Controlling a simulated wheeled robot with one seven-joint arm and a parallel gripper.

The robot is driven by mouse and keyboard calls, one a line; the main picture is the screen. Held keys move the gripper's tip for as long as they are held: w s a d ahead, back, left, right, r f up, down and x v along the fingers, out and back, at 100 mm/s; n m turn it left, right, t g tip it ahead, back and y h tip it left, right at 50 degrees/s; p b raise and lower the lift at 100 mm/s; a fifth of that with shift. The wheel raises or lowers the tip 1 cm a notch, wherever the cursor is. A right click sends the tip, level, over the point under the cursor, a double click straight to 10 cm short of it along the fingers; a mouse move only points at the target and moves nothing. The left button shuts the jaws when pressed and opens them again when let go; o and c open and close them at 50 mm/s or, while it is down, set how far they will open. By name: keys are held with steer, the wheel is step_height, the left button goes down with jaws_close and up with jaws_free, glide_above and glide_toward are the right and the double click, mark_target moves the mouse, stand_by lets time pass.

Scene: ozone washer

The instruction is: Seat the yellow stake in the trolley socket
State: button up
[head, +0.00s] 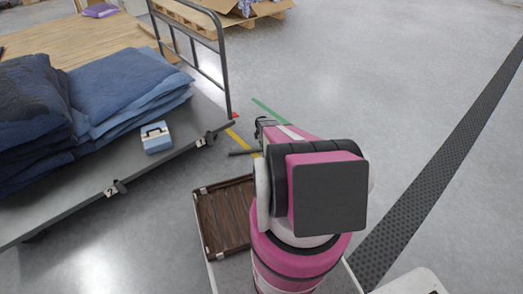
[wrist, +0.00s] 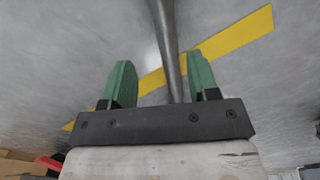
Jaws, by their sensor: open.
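My gripper (wrist: 160,65) is open, with its green fingers apart. A grey metal rod (wrist: 166,40) passes between them, nearer the right finger; I cannot tell whether it touches. In the head view a thin dark rod (head: 243,152) juts left beside my gripper, which is mostly hidden behind my arm. The only yellow I see is a flat strip (wrist: 228,37) on the floor, also in the head view (head: 236,138); I cannot tell which rod is the yellow stake. The trolley (head: 62,215) stands at left, with small brackets on its near edge (head: 116,188) and corner (head: 206,140).
Blue folded cloths (head: 118,85) and a small blue-white box (head: 155,138) lie on the trolley, whose end rail (head: 222,75) stands upright. A brown slatted crate (head: 225,215) sits left of my base. Grey floor (head: 360,70) is clear at centre right.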

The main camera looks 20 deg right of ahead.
mark_target(262, 149)
steer(key=shift+s+f, duration=0.15)
steer(key=shift+f, duration=2.6)
steer(key=shift+c, duration=0.3)
